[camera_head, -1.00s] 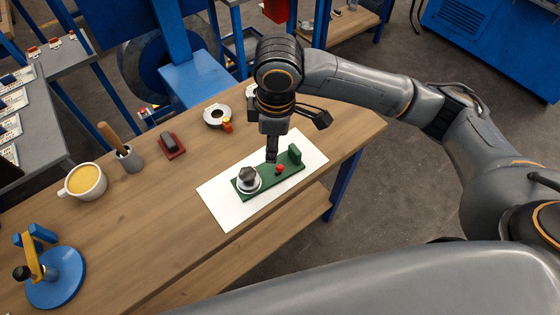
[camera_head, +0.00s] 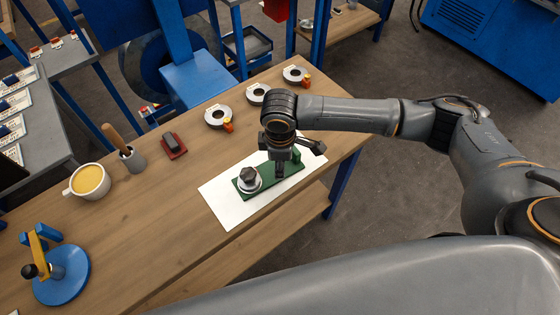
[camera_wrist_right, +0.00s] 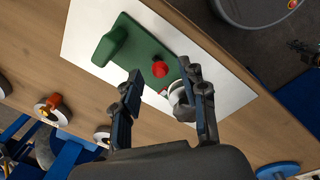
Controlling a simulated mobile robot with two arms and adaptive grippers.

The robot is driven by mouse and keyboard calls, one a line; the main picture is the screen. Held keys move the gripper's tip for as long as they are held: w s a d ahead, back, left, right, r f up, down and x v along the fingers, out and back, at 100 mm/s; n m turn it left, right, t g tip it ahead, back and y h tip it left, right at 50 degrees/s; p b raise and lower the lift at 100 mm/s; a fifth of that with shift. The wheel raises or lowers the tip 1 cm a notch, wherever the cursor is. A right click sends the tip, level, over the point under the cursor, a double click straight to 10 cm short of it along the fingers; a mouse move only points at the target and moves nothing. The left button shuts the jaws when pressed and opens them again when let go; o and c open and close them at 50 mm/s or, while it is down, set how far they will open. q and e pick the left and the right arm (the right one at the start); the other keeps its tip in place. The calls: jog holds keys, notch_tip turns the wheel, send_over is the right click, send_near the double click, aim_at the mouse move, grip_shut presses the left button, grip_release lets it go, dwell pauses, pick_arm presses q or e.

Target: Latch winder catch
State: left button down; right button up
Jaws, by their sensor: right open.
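The winder is a green base plate (camera_head: 262,184) on a white sheet. It has a dark knob (camera_head: 248,175) on a pale disc at its left end and a green upright block (camera_head: 297,160) at its right end. My right gripper (camera_head: 280,173) points down over the middle of the plate, hiding the red knob in the head view. In the wrist view, the red knob (camera_wrist_right: 159,69) shows just beyond my open, empty fingers (camera_wrist_right: 163,95). There the pale disc (camera_wrist_right: 177,97) is partly hidden behind one finger. My left gripper is not in view.
The white sheet (camera_head: 222,206) lies on the wooden table (camera_head: 150,235). Several ring-shaped parts (camera_head: 217,117) line the back edge. A red-based block (camera_head: 173,145), a grey cup (camera_head: 132,159), a yellow-filled mug (camera_head: 89,181) and a blue round stand (camera_head: 62,278) are to the left.

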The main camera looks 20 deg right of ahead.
jog(key=shift+f, duration=0.5)
jog(key=shift+c, duration=0.3)
grip_shut()
jog(key=shift+s+d+t+p, duration=0.15)
jog(key=shift+s+t+p, duration=0.35)
jog(key=shift+t, duration=0.3)
jog(key=shift+w, duration=0.1)
jog(key=shift+o, duration=0.3)
grip_release()
jog(key=v, duration=1.2)
jog(key=shift+d, duration=0.2)
